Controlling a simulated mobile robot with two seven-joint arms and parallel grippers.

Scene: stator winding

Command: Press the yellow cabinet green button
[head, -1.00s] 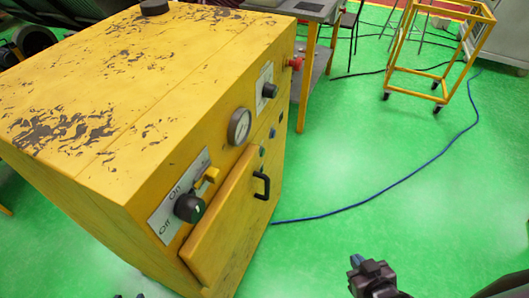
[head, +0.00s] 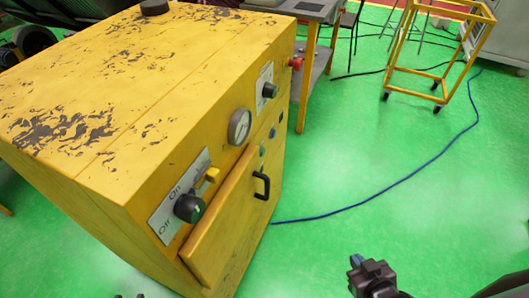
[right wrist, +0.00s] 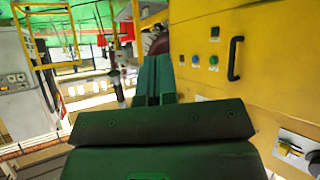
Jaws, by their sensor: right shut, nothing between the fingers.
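The yellow cabinet (head: 130,90) fills the left of the head view, with its control panel facing right. A small green button (head: 262,151) sits on that face beside the black door handle (head: 262,186). The green button (right wrist: 213,59) also shows in the right wrist view, in a row with a blue button (right wrist: 195,59). My right gripper (head: 356,262) is at the bottom right of the head view, shut and empty, apart from the cabinet. Its fingers (right wrist: 154,78) point forward in the wrist view. Only dark tips of my left gripper (head: 129,296) show at the bottom edge.
The cabinet also carries an on/off knob (head: 189,208), a gauge (head: 239,126), a black knob (head: 269,90) and a red knob (head: 296,63). A yellow wheeled frame (head: 413,84) stands at the back right. A blue cable (head: 400,182) crosses the clear green floor.

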